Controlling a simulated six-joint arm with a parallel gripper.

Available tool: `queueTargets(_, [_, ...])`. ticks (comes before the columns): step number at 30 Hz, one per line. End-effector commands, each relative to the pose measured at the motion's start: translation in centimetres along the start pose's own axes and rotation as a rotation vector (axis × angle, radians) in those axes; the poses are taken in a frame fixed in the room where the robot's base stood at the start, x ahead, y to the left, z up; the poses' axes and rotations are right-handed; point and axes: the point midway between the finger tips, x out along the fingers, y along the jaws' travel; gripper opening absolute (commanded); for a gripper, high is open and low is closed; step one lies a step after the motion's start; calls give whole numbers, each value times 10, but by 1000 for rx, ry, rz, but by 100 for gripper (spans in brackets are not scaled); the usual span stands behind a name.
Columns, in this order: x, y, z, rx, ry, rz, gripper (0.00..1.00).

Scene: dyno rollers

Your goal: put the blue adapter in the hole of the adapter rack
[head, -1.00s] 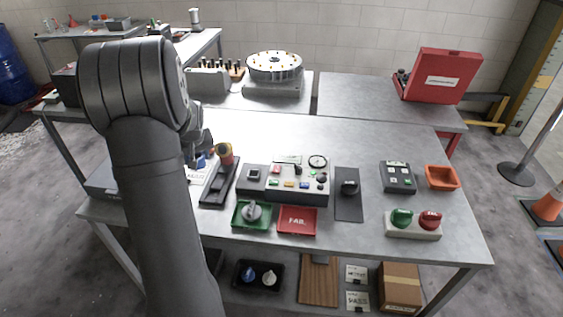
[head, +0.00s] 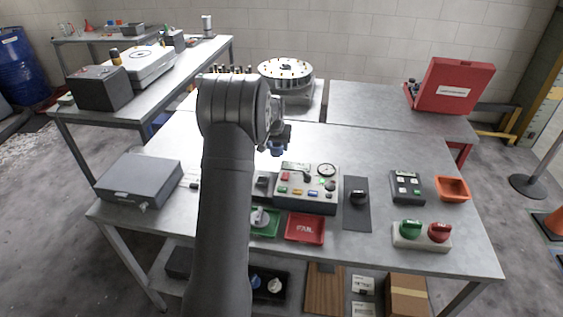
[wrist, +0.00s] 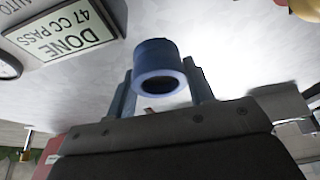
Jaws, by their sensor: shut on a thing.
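My gripper (wrist: 160,90) is shut on the blue adapter (wrist: 155,60), a short blue cylinder with a dark round opening, between its two fingers in the wrist view. In the head view, my gripper (head: 281,141) holds the adapter (head: 277,150) above the table, behind the control panel. A pale block (head: 421,243) with a green piece (head: 410,228) and a red piece (head: 439,232) stands at the front right. I cannot tell whether this is the adapter rack; no empty hole shows clearly. A back block with several dark pegs is partly hidden by my arm.
The control panel (head: 307,188), a green tray (head: 264,223), a red tray (head: 305,228) and a dark pad (head: 357,218) crowd the middle. A dark button box (head: 407,187) and orange bin (head: 453,189) stand right. The table behind the panel is clear.

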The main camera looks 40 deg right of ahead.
Motion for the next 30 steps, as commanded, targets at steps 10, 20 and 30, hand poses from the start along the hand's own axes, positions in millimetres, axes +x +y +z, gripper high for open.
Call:
queueTargets(10, [34, 0, 15, -1, -1, -1, 25])
queueTargets(20, [54, 0, 22, -2, 3, -1, 25])
queueTargets(30, [57, 0, 24, -2, 2, -1, 70])
